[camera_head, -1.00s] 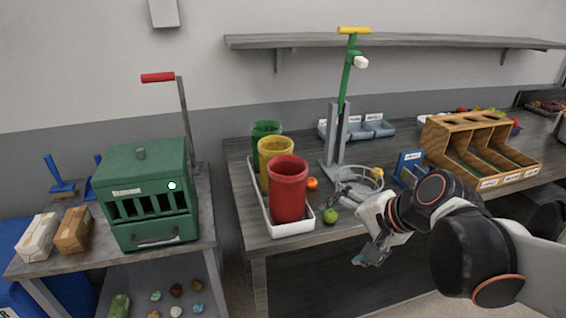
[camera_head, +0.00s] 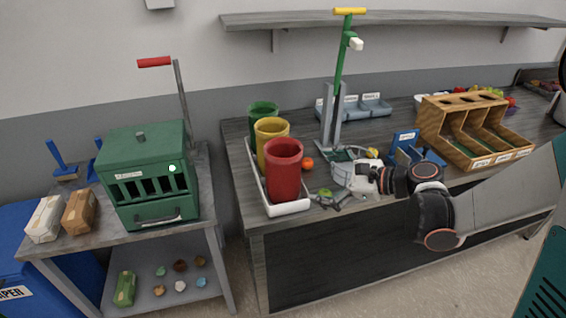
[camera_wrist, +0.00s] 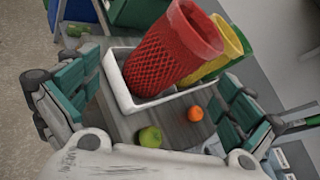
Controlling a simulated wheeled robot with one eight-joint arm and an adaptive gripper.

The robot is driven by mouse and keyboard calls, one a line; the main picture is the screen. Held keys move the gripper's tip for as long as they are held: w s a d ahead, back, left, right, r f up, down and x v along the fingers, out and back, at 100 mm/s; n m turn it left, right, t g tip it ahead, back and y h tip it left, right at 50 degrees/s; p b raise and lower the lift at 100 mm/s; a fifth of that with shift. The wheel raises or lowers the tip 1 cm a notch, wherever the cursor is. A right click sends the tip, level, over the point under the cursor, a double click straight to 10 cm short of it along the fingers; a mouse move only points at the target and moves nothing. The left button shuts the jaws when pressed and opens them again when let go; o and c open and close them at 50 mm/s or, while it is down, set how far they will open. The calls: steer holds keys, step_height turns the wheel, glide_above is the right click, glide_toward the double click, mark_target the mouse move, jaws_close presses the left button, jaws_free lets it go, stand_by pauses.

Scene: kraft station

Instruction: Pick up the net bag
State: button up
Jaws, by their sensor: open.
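No item is labelled as the net bag. The red mesh cylinder (camera_head: 284,172) looks like netting, more clearly in the wrist view (camera_wrist: 170,55). It stands in a white tray (camera_head: 290,208) with a yellow one (camera_head: 268,132) and a green one (camera_head: 262,109) behind it. A green bundle (camera_head: 124,288) lies on the lower shelf at left; I cannot tell if it is netted. My gripper (camera_head: 330,200) is open and empty over the table's front edge, right of the tray. In the wrist view its fingers (camera_wrist: 158,95) are wide apart, with the red cylinder beyond them.
A green apple (camera_wrist: 150,137) and an orange fruit (camera_wrist: 195,113) lie beside the tray. A green-armed stand (camera_head: 333,110) rises behind my gripper. A wooden divider box (camera_head: 470,140) is to the right. A green slotted box (camera_head: 145,175) is on the left table.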

mark_target(293, 161)
steer(key=w+a+m+y, duration=0.1)
steer(key=w, duration=0.1)
steer(key=w+a+m+t+y, duration=0.1)
steer(key=w+a+m, duration=0.1)
steer(key=w+a+m+y, duration=0.1)
steer(key=shift+w+a+f+m+y, duration=0.25)
steer(key=shift+w+a+m+y, duration=0.05)
steer(key=shift+w+a+m, duration=0.1)
steer(key=shift+b+x, duration=0.85)
steer(key=shift+x, duration=2.25)
steer(key=shift+w+d, duration=0.1)
steer(key=shift+d, duration=0.05)
steer(key=c, duration=0.9)
